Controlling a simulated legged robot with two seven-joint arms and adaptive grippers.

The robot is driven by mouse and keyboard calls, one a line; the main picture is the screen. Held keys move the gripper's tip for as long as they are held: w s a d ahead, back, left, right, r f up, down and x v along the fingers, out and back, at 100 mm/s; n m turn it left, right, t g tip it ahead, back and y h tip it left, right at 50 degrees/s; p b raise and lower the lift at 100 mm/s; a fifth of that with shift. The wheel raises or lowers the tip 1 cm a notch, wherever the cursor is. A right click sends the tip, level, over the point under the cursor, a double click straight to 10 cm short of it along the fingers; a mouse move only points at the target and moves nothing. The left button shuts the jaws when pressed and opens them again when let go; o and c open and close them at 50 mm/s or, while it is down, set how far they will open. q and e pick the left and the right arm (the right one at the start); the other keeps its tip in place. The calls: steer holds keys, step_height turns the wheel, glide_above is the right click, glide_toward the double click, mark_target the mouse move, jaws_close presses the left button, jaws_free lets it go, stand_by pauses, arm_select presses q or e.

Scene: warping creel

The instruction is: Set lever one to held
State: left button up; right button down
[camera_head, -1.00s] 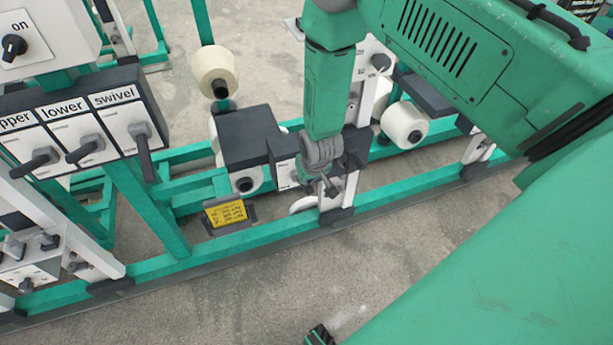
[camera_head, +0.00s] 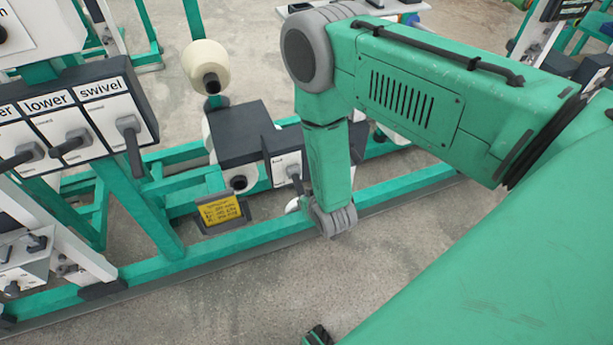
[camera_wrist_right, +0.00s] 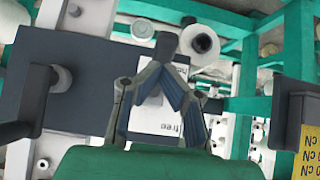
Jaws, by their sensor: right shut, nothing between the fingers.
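A small white panel (camera_head: 284,169) with a grey lever (camera_head: 295,178) stands beside a dark box in the head view, just left of my right forearm. In the right wrist view a white plate (camera_wrist_right: 165,121) reads "free", with partly covered lettering above it. My right gripper (camera_wrist_right: 166,72) is shut and empty in front of this plate, its blue-padded fingers meeting at the top. A grey knob-like part (camera_wrist_right: 165,44) shows right behind the fingertips; I cannot tell whether they touch. My left gripper is not in view.
Switches marked "lower" and "swivel" (camera_head: 118,108) hang at the left. A yarn cone (camera_head: 205,66), a dark box (camera_head: 238,133) and a yellow sign (camera_head: 219,211) stand along the green rail (camera_head: 245,228). The concrete floor in front (camera_head: 240,290) is clear.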

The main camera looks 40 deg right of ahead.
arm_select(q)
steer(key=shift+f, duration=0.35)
arm_select(e)
steer(key=shift+f, duration=0.75)
steer(key=shift+f, duration=0.1)
